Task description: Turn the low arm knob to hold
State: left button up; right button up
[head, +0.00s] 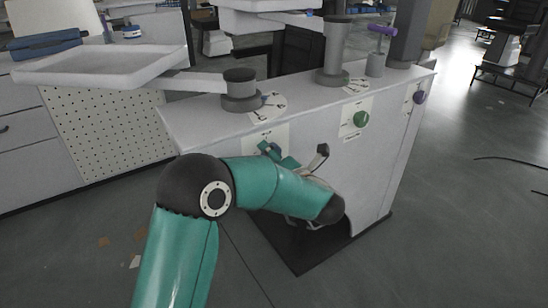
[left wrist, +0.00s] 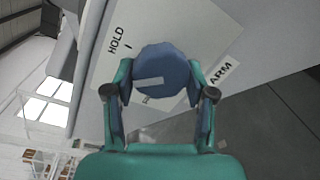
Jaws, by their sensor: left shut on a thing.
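The low arm knob is a round blue knob (left wrist: 165,66) with a pale pointer bar, on a white label plate in the left wrist view. The bar points to the left of that view, away from the small tick under the word HOLD (left wrist: 119,40). My left gripper (left wrist: 160,88) has one finger on each side of the knob and is shut on it. In the head view my left gripper (head: 294,161) is at the front of the white cabinet (head: 375,170), and the knob is hidden there. My right gripper is not in view.
A green knob (head: 361,119) sits to the right on the same cabinet front, and a purple knob (head: 420,97) on its end. A flat tray (head: 100,66) reaches left on an arm from a dark post (head: 240,88). The floor to the right is mostly clear.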

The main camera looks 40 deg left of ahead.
pick_arm(q)
jog(key=m+p, duration=0.1)
jog(key=m, duration=0.1)
jog(key=m+p, duration=0.1)
jog(key=m, duration=0.1)
jog(key=shift+s+a+r+m+g+p, duration=0.1)
jog(key=shift+a+r+m+g+p, duration=0.1)
jog(key=shift+m+g+p, duration=0.1)
jog(key=shift+f+m+p, duration=0.1)
jog(key=shift+m+p, duration=0.4)
jog(key=shift+m, duration=0.4)
jog(key=shift+f, duration=0.15)
jog(key=o, duration=1.2)
jog(key=shift+c, duration=0.2)
jog(key=shift+d, duration=0.15)
